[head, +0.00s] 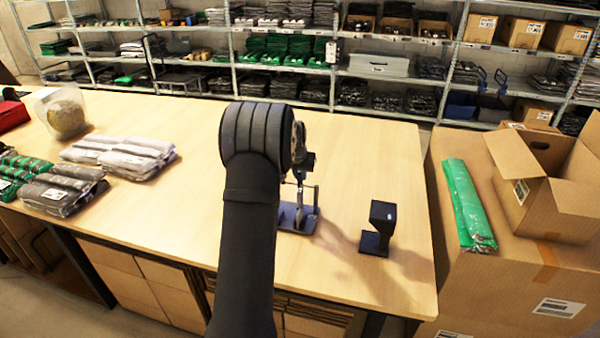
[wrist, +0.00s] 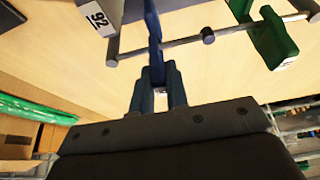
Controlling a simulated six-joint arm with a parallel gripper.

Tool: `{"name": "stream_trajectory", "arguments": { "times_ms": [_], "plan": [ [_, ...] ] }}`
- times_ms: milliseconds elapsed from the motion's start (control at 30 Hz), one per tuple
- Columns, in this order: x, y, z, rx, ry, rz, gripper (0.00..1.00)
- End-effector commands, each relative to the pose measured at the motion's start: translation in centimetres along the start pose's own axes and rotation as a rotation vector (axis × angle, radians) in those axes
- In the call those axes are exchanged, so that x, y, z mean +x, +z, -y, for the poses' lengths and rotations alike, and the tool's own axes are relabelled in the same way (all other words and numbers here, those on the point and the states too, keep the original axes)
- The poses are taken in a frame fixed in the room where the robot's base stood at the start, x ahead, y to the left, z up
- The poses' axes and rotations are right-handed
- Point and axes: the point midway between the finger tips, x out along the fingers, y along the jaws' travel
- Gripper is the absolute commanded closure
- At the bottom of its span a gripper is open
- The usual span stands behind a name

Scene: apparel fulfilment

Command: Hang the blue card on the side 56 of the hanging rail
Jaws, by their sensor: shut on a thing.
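My gripper (wrist: 158,78) is shut on a blue card (wrist: 152,28), seen nearly edge-on between the fingers in the wrist view. The card crosses the line of the hanging rail (wrist: 180,43), between its left end and a dark knob; I cannot tell whether it touches or hooks over it. A white label at the rail's left end looks like "92" (wrist: 100,18) and may be upside down. A green card (wrist: 272,38) hangs right of the knob. In the head view, the rail's stand (head: 297,217) is partly hidden by my arm; the blue card is not clear there.
A black stand (head: 379,228) is on the table (head: 365,150) to the right of the rail. A carton with a green package (head: 468,205) stands at right. Open tabletop lies behind the rail.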

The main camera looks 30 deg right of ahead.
Motion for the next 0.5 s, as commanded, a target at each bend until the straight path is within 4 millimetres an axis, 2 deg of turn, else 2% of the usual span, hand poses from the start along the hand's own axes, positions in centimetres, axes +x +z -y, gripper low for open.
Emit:
{"name": "stream_trajectory", "arguments": {
  "times_ms": [133,167,267,300,500],
  "plan": [
    [-0.02,-0.02,0.00,0.000,0.000,0.000,1.00],
    [-0.02,-0.02,0.00,0.000,0.000,0.000,0.84],
    [-0.03,-0.03,-0.01,0.000,0.000,0.000,0.65],
    [-0.03,-0.02,-0.01,0.000,0.000,0.000,0.61],
    [-0.02,-0.01,0.00,0.000,0.000,0.000,0.61]
  ]
}}
